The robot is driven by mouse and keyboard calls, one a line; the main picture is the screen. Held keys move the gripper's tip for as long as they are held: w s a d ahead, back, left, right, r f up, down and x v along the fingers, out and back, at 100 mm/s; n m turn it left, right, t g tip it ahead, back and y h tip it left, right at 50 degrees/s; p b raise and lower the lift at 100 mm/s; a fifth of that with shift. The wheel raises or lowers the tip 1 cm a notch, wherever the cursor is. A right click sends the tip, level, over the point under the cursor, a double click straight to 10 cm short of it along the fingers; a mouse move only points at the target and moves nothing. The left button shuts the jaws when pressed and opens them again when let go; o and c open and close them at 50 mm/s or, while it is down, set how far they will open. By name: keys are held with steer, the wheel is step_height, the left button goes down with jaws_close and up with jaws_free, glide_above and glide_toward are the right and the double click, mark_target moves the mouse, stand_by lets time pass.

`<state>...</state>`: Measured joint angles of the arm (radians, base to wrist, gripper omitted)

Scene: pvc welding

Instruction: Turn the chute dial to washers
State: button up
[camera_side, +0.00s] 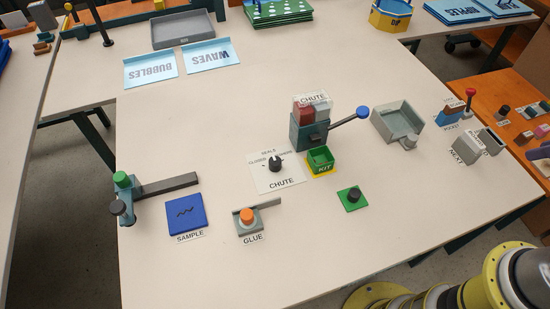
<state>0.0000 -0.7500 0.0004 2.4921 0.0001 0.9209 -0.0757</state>
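The chute dial (275,163) is a black knob on a white plate (290,177) marked CHUTE. Small labels read CLOSED at its left, SEALS above it, and a partly legible word at its right. Its pointer is too small to read surely. The chute (309,133) stands behind it, with a red and a grey block-like part under a clear labelled top and a lever with a blue end (362,112) reaching right. A green box marked KIT (320,160) sits below the chute, right of the dial. My gripper is not in view; only parts of my arm show at the bottom right.
A green plate with a black knob (353,195) lies right front of the dial. The GLUE stand with an orange knob (247,216), the blue SAMPLE pad (185,212) and a grey tray (399,124) stand around it. The table's front middle is clear.

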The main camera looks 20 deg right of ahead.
steer(key=o, duration=0.5)
steer(key=shift+n+t, duration=0.4)
steer(key=shift+n, duration=0.4)
steer(key=w+r, duration=0.2)
steer(key=r, duration=0.1)
steer(key=w+r, duration=0.1)
steer(key=r, duration=0.1)
steer(key=shift+c, duration=0.2)
steer(key=w+r+n, duration=0.1)
steer(key=w, duration=0.1)
steer(key=w+a+r+n, duration=0.1)
steer(key=w+r, duration=0.1)
steer(key=w+a+r, duration=0.1)
steer(key=w+r, duration=0.1)
steer(key=w, duration=0.1)
steer(key=shift+n+y, duration=0.3)
steer(key=shift+n, duration=0.1)
steer(key=w+a+n+g, duration=0.1)
steer(key=w+a+n, duration=0.1)
steer(key=w+a, duration=0.45)
steer(key=w+a+n+g, duration=0.1)
steer(key=w+a+n, duration=0.2)
steer(key=w, duration=0.6)
steer(key=n+g, duration=0.4)
steer(key=n, duration=0.1)
glide_above(275, 161)
step_height(275, 161, down, 26)
step_height(275, 161, down, 13)
steer(key=shift+f, duration=0.1)
